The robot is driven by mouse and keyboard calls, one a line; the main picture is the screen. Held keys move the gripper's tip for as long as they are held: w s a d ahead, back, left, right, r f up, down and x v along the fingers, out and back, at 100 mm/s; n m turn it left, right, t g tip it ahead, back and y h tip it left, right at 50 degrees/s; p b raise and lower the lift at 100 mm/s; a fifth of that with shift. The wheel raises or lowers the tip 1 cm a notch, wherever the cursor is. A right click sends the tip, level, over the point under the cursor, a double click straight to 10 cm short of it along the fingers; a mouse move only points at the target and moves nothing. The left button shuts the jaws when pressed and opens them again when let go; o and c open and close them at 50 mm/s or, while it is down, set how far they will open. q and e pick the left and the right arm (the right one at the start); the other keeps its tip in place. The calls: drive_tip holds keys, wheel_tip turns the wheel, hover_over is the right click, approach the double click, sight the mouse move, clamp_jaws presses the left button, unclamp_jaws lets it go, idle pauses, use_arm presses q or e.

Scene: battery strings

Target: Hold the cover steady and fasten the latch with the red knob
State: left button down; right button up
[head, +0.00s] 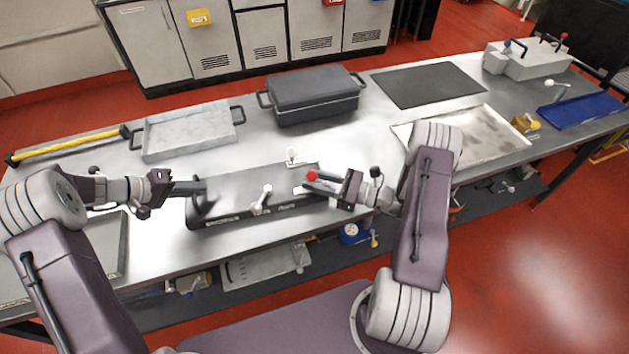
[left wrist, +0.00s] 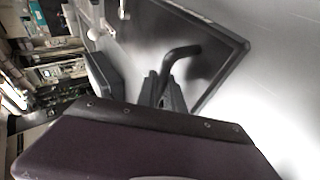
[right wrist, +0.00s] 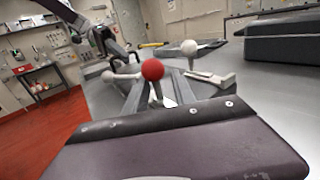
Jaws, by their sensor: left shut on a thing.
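The long dark grey cover (head: 235,188) lies near the front edge of the metal table. My left gripper (head: 203,187) is shut on the black bar handle (left wrist: 183,51) at the cover's left end. The red knob (head: 311,176) stands on a latch at the cover's right end. My right gripper (head: 311,180) is at that knob, its fingers apart. In the right wrist view, the red knob (right wrist: 152,69) shows beyond the fingers, its stem between them; contact cannot be told. Latches with white knobs stand at the front (head: 267,188) and back (head: 291,152) of the cover.
A dark lidded case (head: 313,92) and a grey tray (head: 190,145) stand behind the cover. A flat metal tray (head: 480,140) lies to the right, with a black mat (head: 428,84) behind it.

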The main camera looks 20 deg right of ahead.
use_arm(q)
drive_tip(key=shift+s+a+f, duration=0.15)
drive_tip(key=shift+f, duration=0.3)
use_arm(e)
drive_tip(key=shift+f, duration=0.15)
drive_tip(key=v, duration=1.2)
drive_tip(key=shift+s+d, duration=0.1)
drive_tip(key=shift+s, duration=0.1)
use_arm(q)
drive_tip(key=c, duration=1.7)
unclamp_jaws()
drive_tip(key=o, duration=0.3)
drive_tip(key=shift+a, duration=0.2)
use_arm(e)
drive_tip(key=shift+w, duration=0.15)
use_arm(q)
drive_tip(key=shift+o, duration=0.2)
drive_tip(key=shift+w+d+r, duration=0.1)
drive_tip(key=shift+w, duration=0.1)
drive_tip(key=shift+a+r, duration=0.2)
drive_tip(key=shift+a, duration=0.05)
drive_tip(key=v, duration=1.1)
drive_tip(key=shift+a+r, duration=0.2)
